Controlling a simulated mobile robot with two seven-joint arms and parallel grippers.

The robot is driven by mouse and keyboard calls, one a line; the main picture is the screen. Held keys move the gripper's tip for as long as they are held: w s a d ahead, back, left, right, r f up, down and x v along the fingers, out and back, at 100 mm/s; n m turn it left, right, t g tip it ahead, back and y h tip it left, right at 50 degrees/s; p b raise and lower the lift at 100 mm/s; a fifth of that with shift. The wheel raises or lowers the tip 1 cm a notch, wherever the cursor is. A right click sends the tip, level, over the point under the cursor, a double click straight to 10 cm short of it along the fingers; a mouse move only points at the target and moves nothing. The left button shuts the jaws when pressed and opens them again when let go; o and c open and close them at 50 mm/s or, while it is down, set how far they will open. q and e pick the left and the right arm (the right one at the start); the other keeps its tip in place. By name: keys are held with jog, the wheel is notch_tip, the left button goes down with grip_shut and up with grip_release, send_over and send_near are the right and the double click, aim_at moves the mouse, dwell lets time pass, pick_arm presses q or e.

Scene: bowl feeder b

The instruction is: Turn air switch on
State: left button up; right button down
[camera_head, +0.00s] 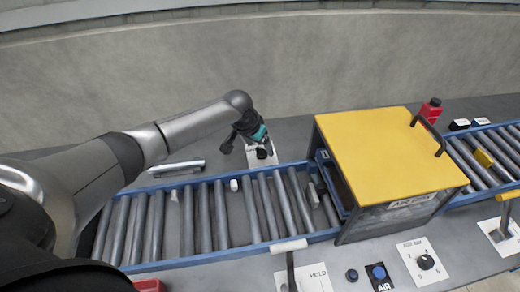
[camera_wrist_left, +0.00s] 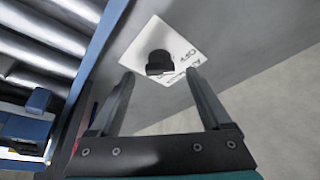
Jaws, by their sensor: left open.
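The air switch is a black rotary knob (camera_wrist_left: 160,62) on a white plate (camera_wrist_left: 185,45) with partly readable lettering that includes "OFF". In the head view the white plate (camera_head: 262,158) sits on the grey surface behind the roller conveyor. My left gripper (camera_head: 243,140) is above the plate and partly hides the knob. In the left wrist view its two fingers (camera_wrist_left: 159,76) are spread apart, with the knob in line between their tips and nothing held. Whether the fingers touch the knob cannot be told. My right gripper is in neither view.
The blue-framed roller conveyor (camera_head: 168,188) runs in front of the switch. A yellow-topped box (camera_head: 385,150) with a black handle stands over it at right. Front controls include a dial (camera_head: 426,262) and a blue button (camera_head: 379,272) labelled AIR.

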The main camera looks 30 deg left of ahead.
pick_arm(q)
jog(key=shift+x, duration=0.75)
grip_shut()
